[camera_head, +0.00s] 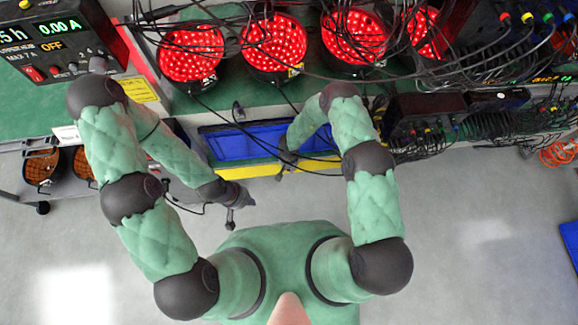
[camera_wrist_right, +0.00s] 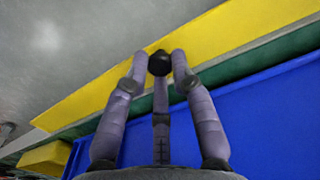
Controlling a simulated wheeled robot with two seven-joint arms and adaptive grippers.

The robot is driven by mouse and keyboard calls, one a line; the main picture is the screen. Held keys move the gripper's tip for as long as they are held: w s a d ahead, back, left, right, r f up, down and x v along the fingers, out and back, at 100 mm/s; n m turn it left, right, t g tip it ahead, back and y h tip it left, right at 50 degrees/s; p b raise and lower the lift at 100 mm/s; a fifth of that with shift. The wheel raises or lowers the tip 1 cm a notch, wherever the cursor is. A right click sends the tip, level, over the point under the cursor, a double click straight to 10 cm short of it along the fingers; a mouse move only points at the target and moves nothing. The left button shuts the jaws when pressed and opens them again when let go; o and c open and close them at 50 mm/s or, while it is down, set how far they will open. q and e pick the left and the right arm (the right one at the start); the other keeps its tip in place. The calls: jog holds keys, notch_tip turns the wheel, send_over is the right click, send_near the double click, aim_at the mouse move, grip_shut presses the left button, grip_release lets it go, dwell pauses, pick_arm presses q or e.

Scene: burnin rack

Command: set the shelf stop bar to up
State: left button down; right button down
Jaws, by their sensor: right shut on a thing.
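The yellow shelf stop bar (camera_head: 247,172) runs along the front edge of the shelf, in front of a blue surface (camera_head: 228,144). In the right wrist view the long yellow bar (camera_wrist_right: 110,90) crosses behind the fingertips. A round black knob (camera_wrist_right: 159,62) sits between the fingertips of my right gripper (camera_wrist_right: 158,65), which is shut on it. In the head view my right gripper (camera_head: 284,164) is small, at the bar's middle. Whether the bar is up or down I cannot tell. My left gripper (camera_head: 236,203) hangs over the floor, clear of the bar; its opening is unclear.
Several round red-lit units (camera_head: 273,45) stand on the green bench top, with black cables draped over them. A power supply (camera_head: 62,38) is at the upper left. Dark modules with cables (camera_head: 430,115) crowd the right. The grey floor (camera_head: 480,240) is open at lower right.

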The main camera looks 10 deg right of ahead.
jog(key=c, duration=1.1)
grip_release()
jog(key=shift+w+d+r, duration=0.1)
jog(key=shift+w+d, duration=0.05)
jog(key=shift+w, duration=0.15)
jog(key=shift+o, duration=0.2)
jog(key=shift+s, duration=0.1)
notch_tip(320, 180, up, 12)
jog(key=shift+s, duration=0.15)
